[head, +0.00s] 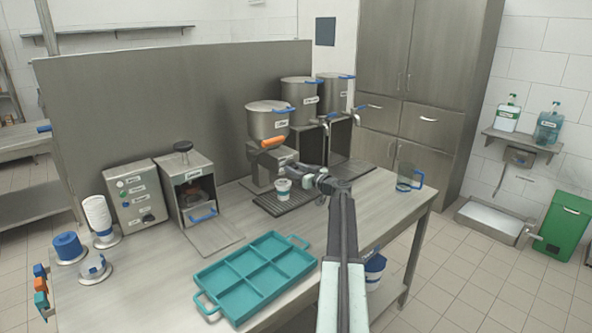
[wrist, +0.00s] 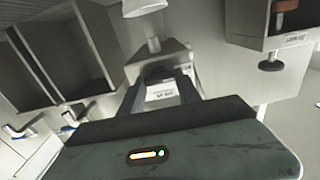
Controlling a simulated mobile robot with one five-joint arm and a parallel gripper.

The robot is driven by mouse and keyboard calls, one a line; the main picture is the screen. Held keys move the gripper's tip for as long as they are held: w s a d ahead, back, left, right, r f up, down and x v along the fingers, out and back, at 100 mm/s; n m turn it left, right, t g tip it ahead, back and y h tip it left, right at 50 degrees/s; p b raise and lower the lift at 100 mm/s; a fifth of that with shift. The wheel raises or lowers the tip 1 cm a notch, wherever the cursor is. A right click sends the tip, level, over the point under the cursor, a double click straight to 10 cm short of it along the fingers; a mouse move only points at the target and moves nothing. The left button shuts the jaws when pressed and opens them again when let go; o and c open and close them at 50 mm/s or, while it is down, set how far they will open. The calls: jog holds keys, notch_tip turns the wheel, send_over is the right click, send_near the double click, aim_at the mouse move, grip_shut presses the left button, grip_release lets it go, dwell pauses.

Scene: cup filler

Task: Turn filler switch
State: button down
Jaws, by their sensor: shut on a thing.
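The filler's steel hopper (head: 267,120) stands at the back middle of the bench, with an orange handle (head: 271,142) on its front and a labelled housing (head: 284,157) below. My gripper (head: 294,170) reaches the front of this housing, just right of and above a white cup (head: 283,186) on the drip tray. In the wrist view my gripper (wrist: 160,78) has its fingers on either side of a small dark part at the housing, which seems to be the filler switch. It is shut on it, though the contact is mostly hidden. The cup's rim (wrist: 145,10) shows at the top there.
More dispensers with taps (head: 335,92) stand right of the filler. A sealing machine (head: 205,172) and a control box (head: 137,193) are to the left. A teal tray (head: 234,310) lies in front, and a clear jug (head: 408,177) stands at the right.

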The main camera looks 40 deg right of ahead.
jog(key=m, duration=0.4)
jog(key=shift+d, duration=0.1)
jog(key=shift+f+m, duration=0.1)
jog(key=shift+m, duration=2.1)
jog(key=shift+s, duration=0.1)
jog(key=c, duration=0.8)
grip_release()
jog(key=shift+c, duration=0.2)
